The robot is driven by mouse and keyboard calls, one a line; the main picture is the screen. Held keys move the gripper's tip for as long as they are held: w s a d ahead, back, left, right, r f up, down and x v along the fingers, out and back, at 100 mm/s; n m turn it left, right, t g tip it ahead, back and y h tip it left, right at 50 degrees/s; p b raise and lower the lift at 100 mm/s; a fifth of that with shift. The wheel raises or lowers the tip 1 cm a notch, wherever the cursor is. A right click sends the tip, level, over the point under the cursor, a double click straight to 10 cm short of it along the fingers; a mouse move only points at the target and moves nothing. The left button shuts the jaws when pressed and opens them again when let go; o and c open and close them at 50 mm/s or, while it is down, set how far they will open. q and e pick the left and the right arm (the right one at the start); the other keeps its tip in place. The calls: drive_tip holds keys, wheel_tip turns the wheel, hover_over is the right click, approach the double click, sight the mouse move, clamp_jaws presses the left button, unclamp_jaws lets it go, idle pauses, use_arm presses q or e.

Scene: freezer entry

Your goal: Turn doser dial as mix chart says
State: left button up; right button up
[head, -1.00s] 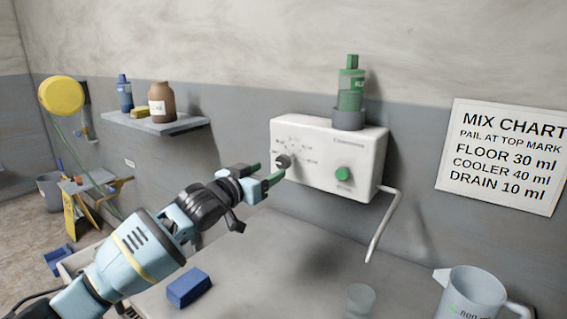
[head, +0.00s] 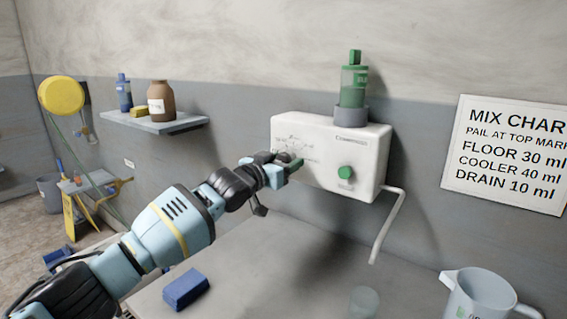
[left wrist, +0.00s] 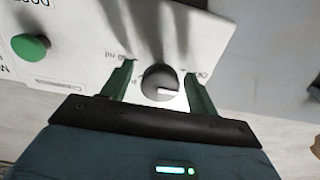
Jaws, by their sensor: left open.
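The white doser box (head: 355,165) is fixed to the wall, with a green bottle (head: 352,85) on top and a green button (head: 345,172) at its right. Its dark dial (left wrist: 160,82) with a white pointer mark shows in the left wrist view, between the green fingers of my left gripper (left wrist: 160,85). The fingers are open, one on each side of the dial, with gaps visible. In the head view my left gripper (head: 285,166) partly covers the dial. The mix chart (head: 510,155) reads floor 30 ml, cooler 40 ml, drain 10 ml. My right gripper is out of view.
A bent white spout (head: 388,225) hangs from the box's right side. Below it are a clear cup (head: 364,301) and a jug (head: 478,295). A blue sponge-like block (head: 186,288) lies on the grey counter (head: 270,265). A wall shelf (head: 155,122) holds bottles at left.

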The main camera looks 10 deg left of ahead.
use_arm(q)
drive_tip(key=c, duration=1)
drive_tip(key=shift+m, duration=0.3)
drive_tip(key=m, duration=0.3)
drive_tip(key=shift+m, duration=0.3)
drive_tip(key=shift+m+p, duration=0.4)
drive_tip(key=shift+m, duration=1.9)
drive_tip(key=o, duration=1)
